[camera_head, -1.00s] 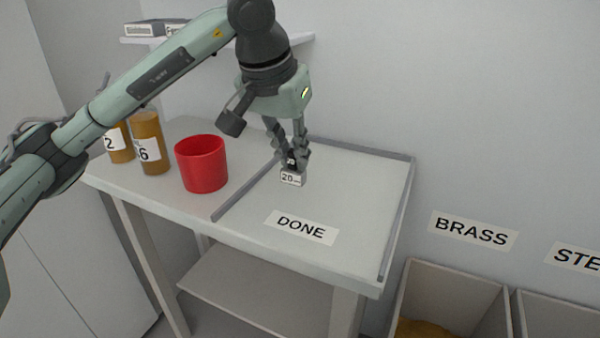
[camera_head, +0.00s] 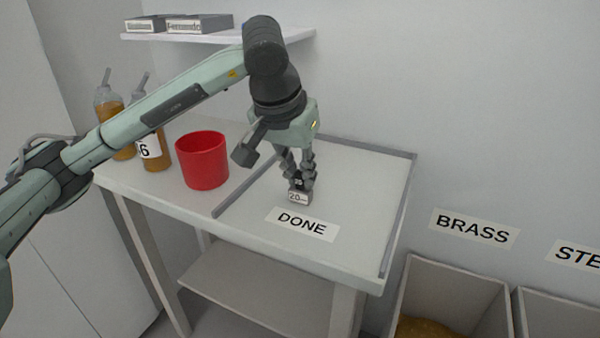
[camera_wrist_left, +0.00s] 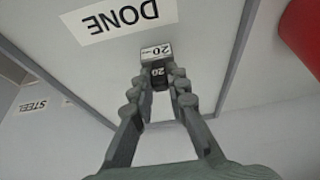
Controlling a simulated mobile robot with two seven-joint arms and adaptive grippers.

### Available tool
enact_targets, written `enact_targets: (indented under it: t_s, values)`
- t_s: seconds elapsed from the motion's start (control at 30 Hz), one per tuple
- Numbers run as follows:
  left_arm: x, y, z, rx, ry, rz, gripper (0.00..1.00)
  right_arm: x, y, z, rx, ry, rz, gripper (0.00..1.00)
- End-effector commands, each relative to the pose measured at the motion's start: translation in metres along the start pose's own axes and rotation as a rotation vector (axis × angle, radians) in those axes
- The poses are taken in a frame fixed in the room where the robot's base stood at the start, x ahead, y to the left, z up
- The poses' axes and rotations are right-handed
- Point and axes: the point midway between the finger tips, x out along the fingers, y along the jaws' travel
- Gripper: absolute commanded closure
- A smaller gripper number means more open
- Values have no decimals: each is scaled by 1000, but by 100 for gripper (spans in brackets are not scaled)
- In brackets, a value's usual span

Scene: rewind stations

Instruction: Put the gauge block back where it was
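The gauge block (camera_head: 299,198), a small block with a white face marked 20, is at the DONE area of the bench, just behind the DONE label (camera_head: 302,224). My left gripper (camera_head: 301,178) points down with its fingers on both sides of the block's dark upper part, shut on it. The block (camera_wrist_left: 156,52) also shows between the fingertips (camera_wrist_left: 158,72) in the left wrist view, close to the DONE label (camera_wrist_left: 117,20). I cannot tell whether its underside touches the bench. My right gripper is not in view.
A red cup (camera_head: 202,160) and bottles of amber liquid (camera_head: 152,150) stand left of the grey divider strip (camera_head: 243,186). A raised edge (camera_head: 398,215) bounds the right side. Bins (camera_head: 452,290) stand lower right, under a BRASS label (camera_head: 474,228). A shelf (camera_head: 215,35) hangs behind.

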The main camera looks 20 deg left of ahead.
Motion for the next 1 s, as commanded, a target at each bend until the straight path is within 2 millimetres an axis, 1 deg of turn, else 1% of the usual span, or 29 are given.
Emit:
enact_targets:
  t_s: [0.03, 0.17, 0.4, 0.53, 0.57, 0.6, 0.63, 0.67, 0.8, 1.0]
  values:
    - [0, 0, 0, 0, 0, 0, 80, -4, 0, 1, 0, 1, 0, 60]
    - [0, 0, 0, 0, 0, 0, 64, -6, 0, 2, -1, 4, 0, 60]
    - [0, 0, 0, 0, -1, 0, 64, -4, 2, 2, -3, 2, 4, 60]
    - [-3, 0, -1, 0, 0, 0, 64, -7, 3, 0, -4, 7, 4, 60]
    - [-4, 0, -2, 0, -1, 0, 64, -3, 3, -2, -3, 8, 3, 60]
    - [-8, 0, -2, 0, 2, 1, 64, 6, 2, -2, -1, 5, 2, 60]
    - [-13, 0, -2, 0, 3, 2, 64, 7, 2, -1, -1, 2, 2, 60]
    - [-18, 0, -3, 1, 4, 2, 64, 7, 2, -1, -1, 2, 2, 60]
    - [-50, 0, -3, 0, 6, 1, 64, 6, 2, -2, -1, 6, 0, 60]
    - [-92, 0, -3, 1, 5, 1, 64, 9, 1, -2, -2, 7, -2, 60]
